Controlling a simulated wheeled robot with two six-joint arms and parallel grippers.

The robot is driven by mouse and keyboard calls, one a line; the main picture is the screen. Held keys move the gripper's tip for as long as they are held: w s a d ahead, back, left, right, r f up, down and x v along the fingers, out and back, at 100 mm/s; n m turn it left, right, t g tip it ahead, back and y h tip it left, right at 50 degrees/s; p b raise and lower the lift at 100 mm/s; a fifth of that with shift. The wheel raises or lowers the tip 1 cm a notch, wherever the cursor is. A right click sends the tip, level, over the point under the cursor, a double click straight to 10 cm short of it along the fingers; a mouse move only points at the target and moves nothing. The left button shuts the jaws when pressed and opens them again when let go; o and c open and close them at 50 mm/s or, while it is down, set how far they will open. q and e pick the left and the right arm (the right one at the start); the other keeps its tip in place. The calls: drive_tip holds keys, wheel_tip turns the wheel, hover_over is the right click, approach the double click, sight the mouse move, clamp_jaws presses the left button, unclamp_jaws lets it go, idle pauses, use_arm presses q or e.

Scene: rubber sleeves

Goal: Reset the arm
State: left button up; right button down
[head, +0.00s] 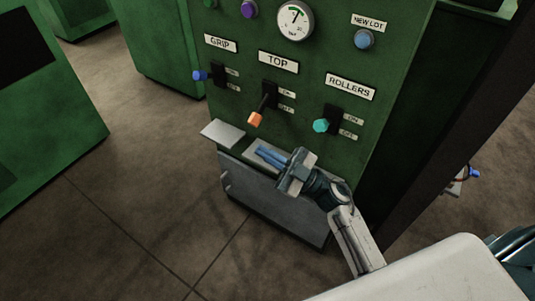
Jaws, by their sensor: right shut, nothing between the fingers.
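My right arm reaches in from the lower right, and its gripper (262,152) has blue fingers held together with nothing between them. The fingers point left, in front of the grey ledge at the foot of the green control panel (312,68). They appear below the orange-tipped TOP lever (255,118) and to the lower left of the teal ROLLERS knob (321,125). I cannot tell whether the fingers touch the ledge. The blue GRIP knob (200,75) is farther left. My left gripper does not show.
A dial gauge (294,20) and a blue NEW LOT button (364,39) sit higher on the panel. A pale plate (223,134) juts out left of the gripper. Other green cabinets (45,110) stand at left. Brown floor (130,190) between them is clear.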

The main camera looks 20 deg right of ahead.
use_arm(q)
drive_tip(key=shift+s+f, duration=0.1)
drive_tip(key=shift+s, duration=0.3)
